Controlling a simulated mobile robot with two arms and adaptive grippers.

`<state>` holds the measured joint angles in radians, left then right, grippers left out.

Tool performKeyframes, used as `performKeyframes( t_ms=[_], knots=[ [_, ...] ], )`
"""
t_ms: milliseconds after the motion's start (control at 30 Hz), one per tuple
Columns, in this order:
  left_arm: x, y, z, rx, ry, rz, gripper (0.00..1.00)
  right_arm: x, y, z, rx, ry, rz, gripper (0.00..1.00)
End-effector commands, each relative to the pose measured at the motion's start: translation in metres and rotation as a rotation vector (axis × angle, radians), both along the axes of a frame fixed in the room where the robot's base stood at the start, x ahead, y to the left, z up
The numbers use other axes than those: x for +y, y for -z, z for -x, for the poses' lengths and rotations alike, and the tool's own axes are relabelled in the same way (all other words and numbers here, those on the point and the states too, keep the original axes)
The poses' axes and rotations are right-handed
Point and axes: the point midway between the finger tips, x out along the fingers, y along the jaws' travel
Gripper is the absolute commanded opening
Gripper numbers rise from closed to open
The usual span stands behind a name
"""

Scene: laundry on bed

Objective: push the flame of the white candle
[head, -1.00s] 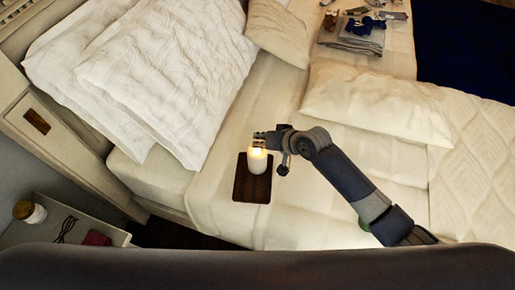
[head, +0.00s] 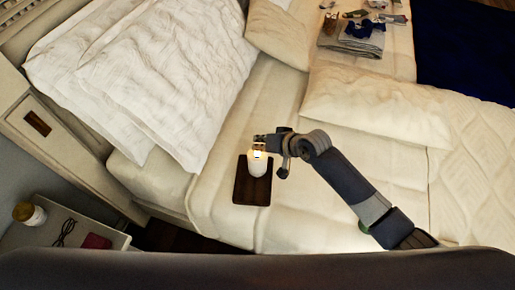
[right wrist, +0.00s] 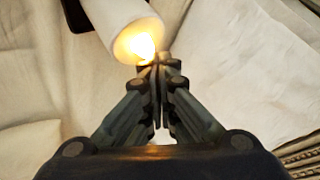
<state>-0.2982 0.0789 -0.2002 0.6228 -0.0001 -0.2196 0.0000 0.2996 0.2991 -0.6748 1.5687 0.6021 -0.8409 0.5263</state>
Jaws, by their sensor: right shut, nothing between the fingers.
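The white candle (head: 257,166) stands upright on a dark brown board (head: 240,190) on the bed, and its flame glows at the top. My right gripper (head: 258,141) is just above the candle's top in the head view. In the right wrist view, the candle (right wrist: 120,22) shows at the top and its bright flame (right wrist: 140,45) is right beside the closed fingertips (right wrist: 158,62). The fingers are shut with nothing between them. I cannot tell whether the tips touch the flame. My left gripper is not in view.
White pillows (head: 150,80) lie left of the candle, and a cream pillow (head: 370,100) lies to the right. A folded grey cloth (head: 352,42) with small items is at the back. A nightstand (head: 60,215) with a jar (head: 30,213) and glasses stands at lower left. Bed around the board is clear.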

Motion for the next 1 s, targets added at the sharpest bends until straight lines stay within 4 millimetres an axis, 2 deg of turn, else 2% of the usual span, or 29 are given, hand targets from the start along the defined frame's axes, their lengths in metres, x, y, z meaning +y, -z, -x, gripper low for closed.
performKeyframes(
  t_ms=[600, 1000],
  knots=[
    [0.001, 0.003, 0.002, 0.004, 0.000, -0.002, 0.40, -0.001, 0.013, 0.001, 0.007, 0.001, 0.004, 0.00],
    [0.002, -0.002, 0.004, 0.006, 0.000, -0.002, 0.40, -0.002, 0.012, 0.003, 0.011, 0.000, 0.008, 0.00]
  ],
)
